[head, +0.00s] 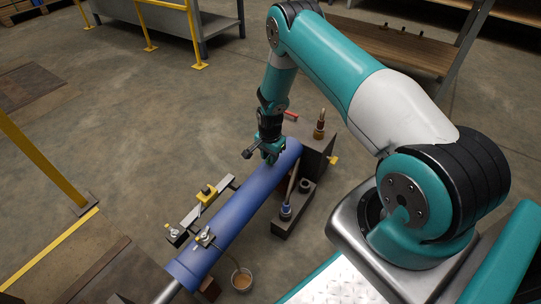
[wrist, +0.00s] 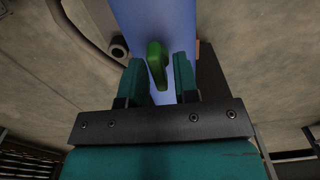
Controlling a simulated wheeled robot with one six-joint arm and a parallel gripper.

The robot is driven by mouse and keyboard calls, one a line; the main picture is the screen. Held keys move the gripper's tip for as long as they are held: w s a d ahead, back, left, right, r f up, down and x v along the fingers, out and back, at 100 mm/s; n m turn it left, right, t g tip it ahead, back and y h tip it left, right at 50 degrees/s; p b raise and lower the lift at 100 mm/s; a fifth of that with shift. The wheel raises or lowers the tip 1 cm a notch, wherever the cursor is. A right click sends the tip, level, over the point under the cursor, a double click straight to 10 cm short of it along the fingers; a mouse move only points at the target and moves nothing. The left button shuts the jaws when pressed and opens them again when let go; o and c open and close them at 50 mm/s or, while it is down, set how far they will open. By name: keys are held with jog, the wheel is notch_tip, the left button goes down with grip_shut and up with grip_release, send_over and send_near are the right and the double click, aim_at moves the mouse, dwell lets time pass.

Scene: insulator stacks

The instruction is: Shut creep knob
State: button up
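A green knob (wrist: 157,66) stands out from the blue cylinder (wrist: 150,20) in the wrist view. I take it for the creep knob, but no label shows. My gripper (wrist: 160,75) is open, with one finger on each side of the knob. A narrow gap shows on both sides, so the fingers do not look closed on it. In the head view my gripper (head: 271,157) points down at the upper end of the long blue cylinder (head: 237,213) and hides the knob there.
A yellow block (head: 207,193) sits on a bar left of the cylinder. A red handle (head: 290,115) and a brass fitting (head: 320,125) are beyond my gripper. A dark block with a blue-collared fitting (head: 286,211) stands right of the cylinder. A cup (head: 242,280) is near the front.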

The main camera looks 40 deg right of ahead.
jog(key=shift+o, duration=0.5)
jog(key=shift+r, duration=0.1)
notch_tip(320, 180, up, 17)
jog(key=p, duration=0.5)
jog(key=shift+r+p, duration=0.15)
jog(key=shift+p, duration=0.2)
